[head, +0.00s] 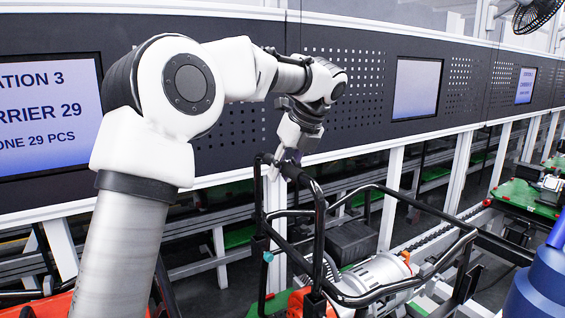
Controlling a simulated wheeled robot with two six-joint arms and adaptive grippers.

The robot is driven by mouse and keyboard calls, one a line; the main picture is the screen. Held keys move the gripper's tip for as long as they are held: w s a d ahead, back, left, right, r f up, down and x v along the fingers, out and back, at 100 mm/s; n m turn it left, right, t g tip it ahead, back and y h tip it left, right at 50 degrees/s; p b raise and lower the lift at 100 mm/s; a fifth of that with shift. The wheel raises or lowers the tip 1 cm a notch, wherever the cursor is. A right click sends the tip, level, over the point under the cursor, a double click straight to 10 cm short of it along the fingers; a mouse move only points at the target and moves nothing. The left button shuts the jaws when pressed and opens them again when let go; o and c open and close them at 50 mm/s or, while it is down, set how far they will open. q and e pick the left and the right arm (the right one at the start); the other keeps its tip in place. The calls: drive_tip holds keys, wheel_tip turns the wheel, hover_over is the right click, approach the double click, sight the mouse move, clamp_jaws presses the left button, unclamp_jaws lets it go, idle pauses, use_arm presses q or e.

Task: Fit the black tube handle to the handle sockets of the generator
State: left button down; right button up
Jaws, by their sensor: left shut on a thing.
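My left gripper (284,161) reaches down from above and is shut on the top bar of the black tube handle (319,228). The handle is U-shaped, with its bar on top and its two legs pointing down. The generator (372,276) stands below and to the right, with a black tube frame (408,199), a silver motor housing and orange parts. The leg ends come down at the near-left end of the frame, close to an orange part. I cannot tell whether they sit in the handle sockets. My right gripper is out of view.
A dark wall panel with screens (417,88) runs behind the work area, above a white rail and posts. A conveyor with green pallets (524,198) extends to the right. A blue rounded object (537,282) stands at the lower right edge.

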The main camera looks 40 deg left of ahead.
use_arm(q)
drive_tip(key=shift+s+d+f, duration=0.15)
drive_tip(key=shift+s+f, duration=0.05)
drive_tip(key=shift+f, duration=0.45)
drive_tip(key=shift+s+f+b, duration=0.2)
drive_tip(key=shift+f+b, duration=0.05)
drive_tip(key=shift+f, duration=0.9)
drive_tip(key=shift+s+f+b, duration=0.15)
drive_tip(key=shift+f+b, duration=0.1)
drive_tip(key=shift+f, duration=0.85)
drive_tip(key=shift+d+f, duration=0.1)
drive_tip(key=shift+f, duration=0.2)
